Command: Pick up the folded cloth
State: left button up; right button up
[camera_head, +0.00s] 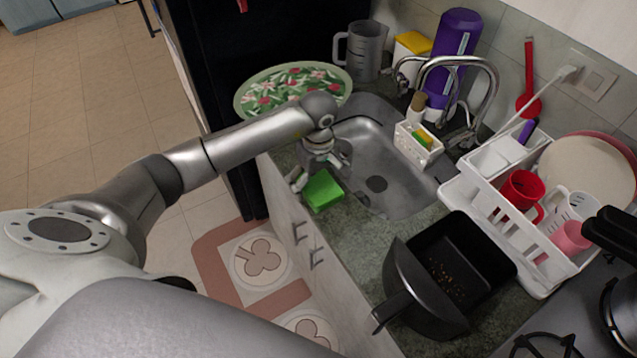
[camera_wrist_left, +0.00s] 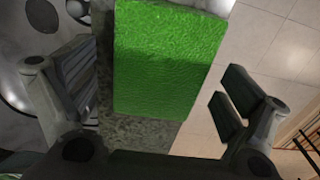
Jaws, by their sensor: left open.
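The folded cloth (camera_head: 323,191) is a bright green block on the stone counter, at the front edge beside the sink. My left gripper (camera_head: 321,172) is open just above it, with its fingers spread. In the left wrist view the cloth (camera_wrist_left: 168,60) lies between the two open fingers of the gripper (camera_wrist_left: 160,95), apart from both. A pale strip shows at the cloth's far end in that view. My right gripper is in neither view.
The metal sink (camera_head: 400,190) lies right of the cloth, with a faucet (camera_head: 455,62) behind it. A black air-fryer basket (camera_head: 425,300) and a white dish rack (camera_head: 530,275) stand to the right. A floral plate (camera_head: 262,85) sits behind my arm. The counter drops off left of the cloth.

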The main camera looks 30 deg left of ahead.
pick_arm(q)
jog(key=c, duration=1.1)
jog(key=shift+r, duration=0.1)
